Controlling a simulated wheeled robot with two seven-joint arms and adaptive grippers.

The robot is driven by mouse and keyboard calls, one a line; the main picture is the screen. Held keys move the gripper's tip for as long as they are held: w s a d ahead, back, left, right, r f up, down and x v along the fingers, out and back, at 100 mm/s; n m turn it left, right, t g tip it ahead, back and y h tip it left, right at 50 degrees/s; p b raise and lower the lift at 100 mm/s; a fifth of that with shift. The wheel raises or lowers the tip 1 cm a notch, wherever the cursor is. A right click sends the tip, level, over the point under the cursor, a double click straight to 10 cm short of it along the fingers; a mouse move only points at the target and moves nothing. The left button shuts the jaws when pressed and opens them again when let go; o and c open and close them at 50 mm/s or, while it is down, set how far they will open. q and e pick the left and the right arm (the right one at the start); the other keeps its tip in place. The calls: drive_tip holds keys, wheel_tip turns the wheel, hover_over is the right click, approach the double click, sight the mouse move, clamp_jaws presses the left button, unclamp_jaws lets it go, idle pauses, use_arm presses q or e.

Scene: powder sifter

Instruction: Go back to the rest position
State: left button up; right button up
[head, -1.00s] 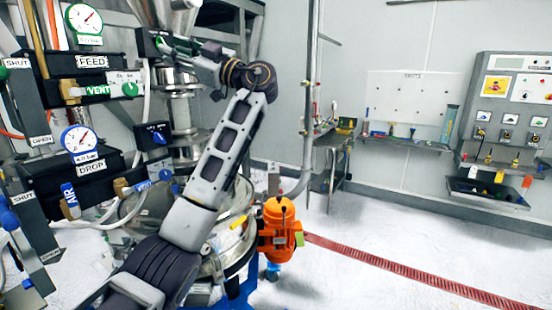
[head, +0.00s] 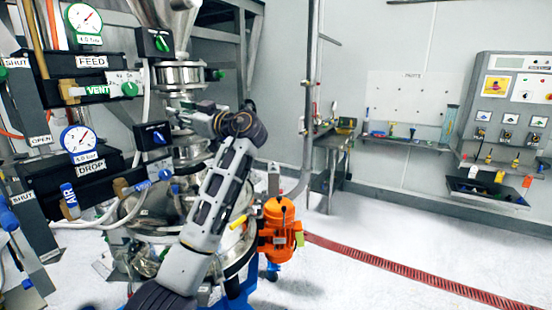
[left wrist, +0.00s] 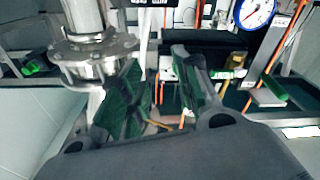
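My left gripper (head: 190,114) is in front of the steel sifter column in the head view, at about the height of the blue-knob switch box (head: 154,135). In the left wrist view the two green-padded fingers (left wrist: 165,88) stand apart with nothing between them. My left forearm hides part of the round sifter body (head: 240,248) below. A black box with a green knob (head: 154,42) sits above the gripper, clear of it. My right gripper is not in view.
The panel with the FEED gauge (head: 83,19) and DROP gauge (head: 82,141) stands at the left. An orange motor (head: 279,228) is right of the sifter, near a vertical pole (head: 308,120). The floor (head: 400,235) at the right is clear.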

use_arm(q)
drive_tip(key=s+a+f+m+h, duration=0.1)
drive_tip(key=s+f+m+h, duration=0.2)
drive_tip(key=f, duration=1.1)
drive_tip(key=s+f+m+g+h, duration=0.1)
drive_tip(key=s+f+m+h, duration=0.25)
drive_tip(key=f, duration=1.05)
drive_tip(key=s+a+f+m+h, duration=0.1)
drive_tip(key=s+f+m+h, duration=0.2)
drive_tip(key=f, duration=1)
drive_tip(key=s+d+f+m+g+h, duration=0.1)
drive_tip(key=s+f+m+g+h, duration=0.2)
drive_tip(key=s+f, duration=0.75)
drive_tip(key=s+d+f+m+g+h, duration=0.1)
drive_tip(key=s+d+f+m+h, duration=0.15)
drive_tip(key=s, duration=0.65)
drive_tip(key=s+d+f+m+g+h, duration=0.1)
drive_tip(key=s+d+f+m+h, duration=0.2)
drive_tip(key=s, duration=0.7)
wheel_tip(320, 180, down, 34)
drive_tip(key=s+a+r+g+y, duration=0.1)
drive_tip(key=s, duration=0.1)
drive_tip(key=s+a+f, duration=0.2)
drive_tip(key=s+f, duration=0.8)
drive_tip(key=s, duration=0.1)
drive_tip(key=s+a+f+g, duration=0.1)
drive_tip(key=s+a+f, duration=0.1)
drive_tip(key=s+f, duration=0.9)
drive_tip(key=shift+s+a, duration=0.15)
drive_tip(key=shift+s, duration=0.15)
